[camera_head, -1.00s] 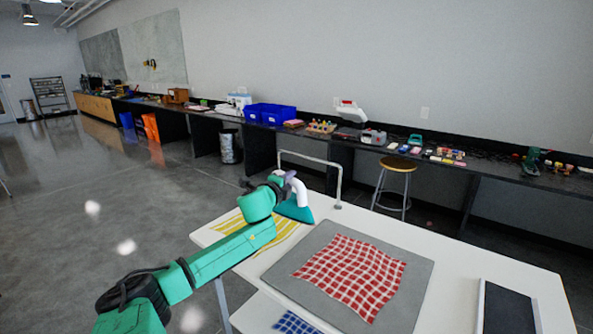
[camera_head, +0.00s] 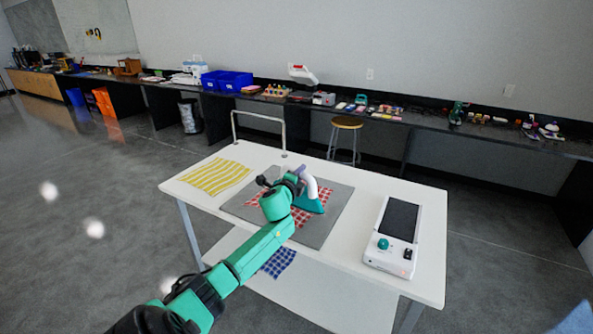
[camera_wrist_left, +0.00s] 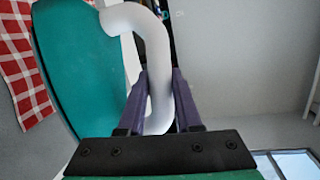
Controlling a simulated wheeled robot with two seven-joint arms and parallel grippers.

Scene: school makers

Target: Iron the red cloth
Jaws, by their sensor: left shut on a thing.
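The red and white checked cloth (camera_head: 299,218) lies on a grey mat (camera_head: 330,222) on the white table; the arm and iron hide part of it. The teal iron (camera_head: 308,206) with a white handle (camera_head: 312,188) is over the cloth's right part; I cannot tell if its sole touches. My left gripper (camera_head: 299,178) is shut on the handle. In the left wrist view, the purple fingers (camera_wrist_left: 160,95) pinch the white handle (camera_wrist_left: 150,45), with the teal body (camera_wrist_left: 80,70) beside it and the red cloth (camera_wrist_left: 22,65) at the left edge. My right gripper is out of view.
A yellow striped cloth (camera_head: 216,177) lies on the table's left. A white device with a dark screen (camera_head: 398,220) stands at the right. A blue checked cloth (camera_head: 279,262) lies on the lower shelf. A metal rail (camera_head: 258,113) rises at the back edge.

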